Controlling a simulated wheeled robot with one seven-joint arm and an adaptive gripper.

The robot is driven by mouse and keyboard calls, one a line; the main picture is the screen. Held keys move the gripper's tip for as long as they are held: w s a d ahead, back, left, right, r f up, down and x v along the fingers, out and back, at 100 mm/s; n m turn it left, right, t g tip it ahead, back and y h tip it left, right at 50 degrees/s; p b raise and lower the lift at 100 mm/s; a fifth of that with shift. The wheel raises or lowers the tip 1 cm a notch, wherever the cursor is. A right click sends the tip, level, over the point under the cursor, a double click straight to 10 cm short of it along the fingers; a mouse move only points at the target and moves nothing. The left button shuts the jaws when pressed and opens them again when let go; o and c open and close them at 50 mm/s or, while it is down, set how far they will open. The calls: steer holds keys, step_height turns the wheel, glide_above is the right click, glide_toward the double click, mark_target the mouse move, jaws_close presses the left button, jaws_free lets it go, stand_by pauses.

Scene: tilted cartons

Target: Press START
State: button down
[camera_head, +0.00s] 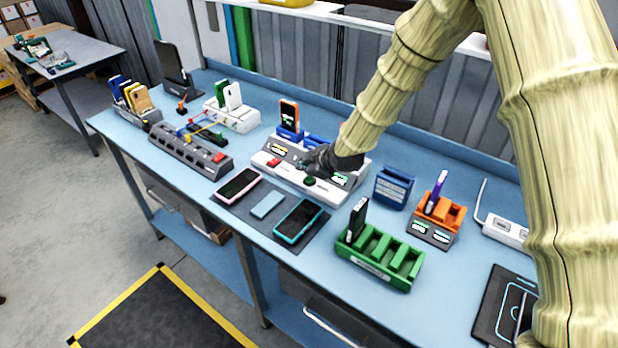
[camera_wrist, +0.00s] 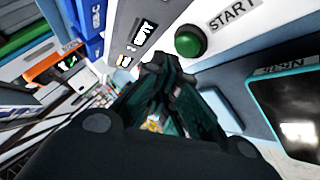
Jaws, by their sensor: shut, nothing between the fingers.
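The START button is a round green button (camera_wrist: 190,41) with a START label (camera_wrist: 232,14) beside it in the wrist view. In the head view the green button (camera_head: 309,181) sits on the front of a white and grey console (camera_head: 283,180). A red button (camera_head: 273,162) is to its left on the same console. My gripper (camera_head: 309,165) is over the console just behind the green button. In the wrist view my gripper (camera_wrist: 160,75) is shut and empty, with its tips beside the green button. I cannot tell whether they touch the console.
Phones (camera_head: 299,221) lie on a dark mat (camera_head: 249,213) in front of the console. A green slotted rack (camera_head: 379,258), a blue holder (camera_head: 393,187) and an orange holder (camera_head: 437,216) stand to the right. A grey power strip (camera_head: 190,152) lies left.

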mark_target(307, 179)
steer(key=shift+r+p, duration=1.2)
steer(key=shift+r, duration=1.3)
